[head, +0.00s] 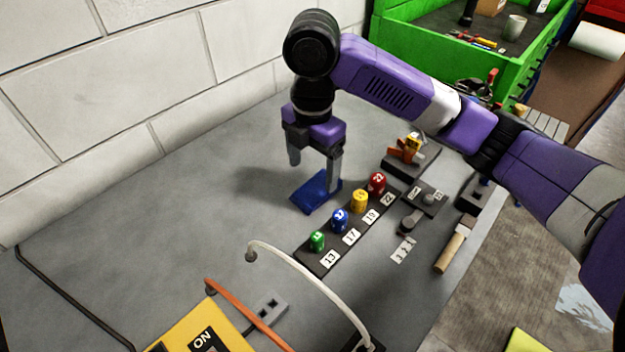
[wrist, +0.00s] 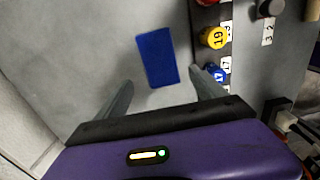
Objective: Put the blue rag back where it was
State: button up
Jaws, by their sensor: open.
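The blue rag (head: 315,191) lies flat on the grey surface, beside the black rack of numbered sockets. In the wrist view the blue rag (wrist: 157,58) shows as a plain rectangle just beyond the fingertips, between their lines. My gripper (head: 314,170) is open and empty, pointing down above the rag, with one finger overlapping the rag's far right side in the head view. In the wrist view my gripper (wrist: 162,80) has its fingers wide apart. I cannot tell whether a finger touches the rag.
The rack (head: 325,256) holds green, blue, yellow and red numbered sockets close to the rag. A wooden-handled tool (head: 455,248) lies farther right. A white curved handle (head: 300,270) rises in front. A green bin (head: 455,62) stands at the back. The surface left of the rag is clear.

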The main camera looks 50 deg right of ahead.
aim_at(312, 190)
notch_tip(312, 190, up, 6)
jog(key=shift+f, duration=0.1)
dwell(0.7)
